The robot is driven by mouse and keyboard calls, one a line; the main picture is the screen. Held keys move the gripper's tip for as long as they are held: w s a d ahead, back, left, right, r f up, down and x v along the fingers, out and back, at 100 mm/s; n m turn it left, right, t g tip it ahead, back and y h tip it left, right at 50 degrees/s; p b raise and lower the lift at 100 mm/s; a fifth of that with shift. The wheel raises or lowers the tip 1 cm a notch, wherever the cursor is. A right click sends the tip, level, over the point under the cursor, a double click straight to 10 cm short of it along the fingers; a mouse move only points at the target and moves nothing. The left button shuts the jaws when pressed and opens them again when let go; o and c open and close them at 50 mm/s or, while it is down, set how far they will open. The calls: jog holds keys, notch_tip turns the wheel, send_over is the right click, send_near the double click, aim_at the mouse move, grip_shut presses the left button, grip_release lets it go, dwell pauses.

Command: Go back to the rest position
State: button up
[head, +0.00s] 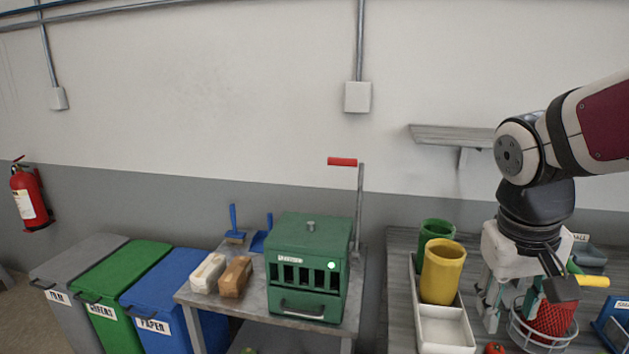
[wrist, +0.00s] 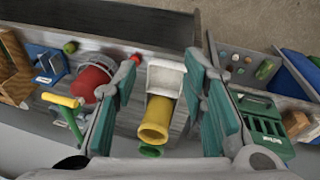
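My gripper (head: 510,298) hangs from my arm at the right of the head view, pointing down over the right-hand table. In the wrist view, its two green-padded fingers (wrist: 160,75) stand wide apart with nothing held between them. The yellow cup (head: 442,272) stands in a white tray (head: 446,330) left of the gripper in the head view; in the wrist view the cup (wrist: 155,122) shows below, between the fingers. The rest position itself is not marked in view.
A green cup (head: 435,233) stands behind the yellow one. A yellow-handled tool (head: 593,281) and blue holder (head: 613,325) lie right of the gripper. A wall shelf (head: 450,135) sits behind my arm.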

jog(key=s+a+r+n+t+y, duration=0.1)
jog(key=s+a+r+t+y, duration=0.1)
jog(key=s+a, duration=0.6)
jog(key=shift+a+r+t, duration=0.25)
jog(key=shift+r+t, duration=0.65)
jog(key=shift+t, duration=0.2)
jog(key=shift+s, duration=0.1)
